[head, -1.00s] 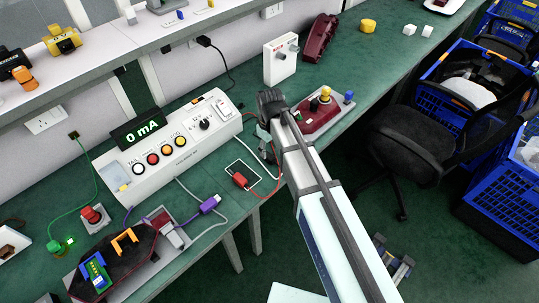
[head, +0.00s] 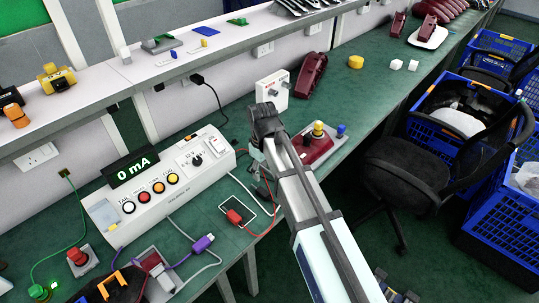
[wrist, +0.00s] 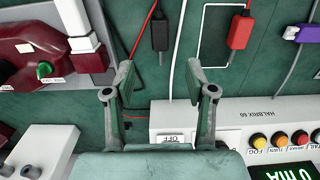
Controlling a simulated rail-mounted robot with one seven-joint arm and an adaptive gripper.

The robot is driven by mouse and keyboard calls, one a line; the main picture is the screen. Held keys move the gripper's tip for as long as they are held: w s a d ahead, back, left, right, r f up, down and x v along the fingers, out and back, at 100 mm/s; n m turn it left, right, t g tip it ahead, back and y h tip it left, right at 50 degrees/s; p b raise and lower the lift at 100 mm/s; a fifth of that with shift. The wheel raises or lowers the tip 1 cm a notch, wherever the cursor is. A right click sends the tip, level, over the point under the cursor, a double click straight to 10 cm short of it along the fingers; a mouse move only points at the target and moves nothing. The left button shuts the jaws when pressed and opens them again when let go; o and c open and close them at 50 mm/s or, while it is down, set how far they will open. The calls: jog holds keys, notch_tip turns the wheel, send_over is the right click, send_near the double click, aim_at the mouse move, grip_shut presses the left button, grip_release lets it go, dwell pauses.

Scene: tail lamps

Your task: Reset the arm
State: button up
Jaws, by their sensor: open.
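My arm reaches up from the lower right in the head view, and my gripper (wrist: 158,82) shows in the wrist view with its two fingers apart and nothing between them. A red lamp unit (head: 318,147) with a yellow knob lies just right of my arm's end. It also shows at the left of the wrist view (wrist: 30,38).
A red connector (head: 235,216) and a purple connector (head: 203,243) lie on the bench with their cables. A white socket box (head: 272,90) stands behind my arm. A black chair (head: 415,185) and blue crates (head: 500,215) stand to the right. Dark red lamp housings lie farther back.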

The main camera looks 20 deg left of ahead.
jog(key=s+d+f+m, duration=0.35)
jog(key=d+f, duration=0.35)
jog(key=d, duration=0.5)
jog(key=s+d+f+m, duration=0.2)
jog(key=d+f+m, duration=0.4)
jog(key=d, duration=0.6)
jog(key=s+d+f+m, duration=0.2)
jog(key=d+f+m, duration=0.1)
jog(key=d+f, duration=0.75)
jog(key=s+f+g, duration=0.2)
jog(key=s+f, duration=0.3)
jog(key=s, duration=0.4)
jog(key=s+d+f+g, duration=0.1)
jog(key=s+f+g, duration=0.1)
jog(key=s+f, duration=0.4)
jog(key=s+f+g, duration=0.2)
jog(key=s+f, duration=0.3)
jog(key=s, duration=0.8)
jog(key=shift+s+d+f+g, duration=0.2)
jog(key=shift+s+d+g, duration=0.1)
jog(key=shift+s+d, duration=0.1)
